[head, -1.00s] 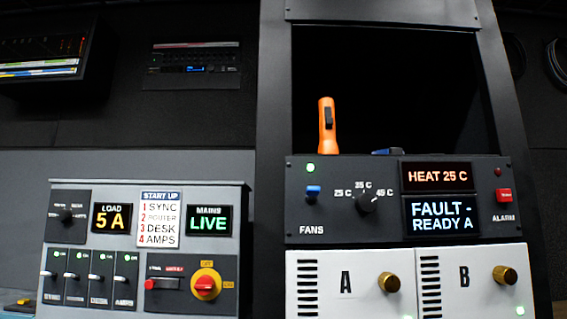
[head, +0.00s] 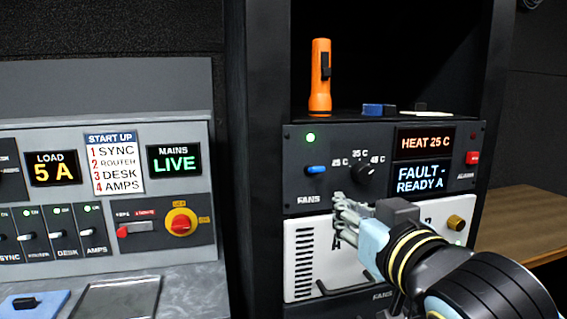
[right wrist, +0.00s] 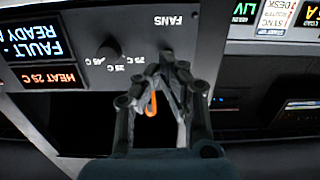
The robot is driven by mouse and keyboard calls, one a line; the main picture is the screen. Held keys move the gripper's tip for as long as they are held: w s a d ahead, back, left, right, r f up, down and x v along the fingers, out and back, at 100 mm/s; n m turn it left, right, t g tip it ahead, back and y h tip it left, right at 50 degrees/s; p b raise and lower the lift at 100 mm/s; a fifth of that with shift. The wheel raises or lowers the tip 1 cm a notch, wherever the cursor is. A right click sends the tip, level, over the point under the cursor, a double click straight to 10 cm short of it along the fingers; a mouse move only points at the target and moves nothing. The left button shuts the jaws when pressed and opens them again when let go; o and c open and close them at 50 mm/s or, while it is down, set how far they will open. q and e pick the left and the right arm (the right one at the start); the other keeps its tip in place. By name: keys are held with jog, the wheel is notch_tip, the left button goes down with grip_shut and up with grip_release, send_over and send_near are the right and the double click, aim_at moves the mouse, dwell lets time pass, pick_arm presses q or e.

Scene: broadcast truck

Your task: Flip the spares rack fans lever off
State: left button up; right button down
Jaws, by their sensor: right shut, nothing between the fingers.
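The fans lever (head: 317,169) is a small blue-tipped toggle on the dark rack panel (head: 380,205), above the FANS label and below a lit green lamp (head: 310,137). My right gripper (head: 341,205) is shut and empty, its fingertips just below and right of the lever in the head view. I cannot tell whether they touch the panel. In the right wrist view, the picture is upside down and the shut fingertips (right wrist: 170,60) lie near the FANS label; they hide the lever there. My left gripper is not in view.
A temperature knob (head: 363,173) and two lit displays (head: 425,160) sit right of the lever. An orange torch (head: 320,78) stands on top of the unit. White module fronts (head: 305,225) lie below. The grey power panel (head: 110,125) stands to the left.

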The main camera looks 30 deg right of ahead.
pick_arm(q)
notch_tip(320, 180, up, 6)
jog(key=p, duration=0.4)
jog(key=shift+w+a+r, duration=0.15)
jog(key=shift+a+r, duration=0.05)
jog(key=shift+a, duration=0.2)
pick_arm(e)
notch_tip(320, 180, up, 11)
jog(key=a, duration=0.1)
jog(key=shift+s+f+t, duration=0.2)
jog(key=shift+s+t, duration=0.15)
jog(key=shift+t, duration=0.05)
jog(key=shift+a, duration=0.1)
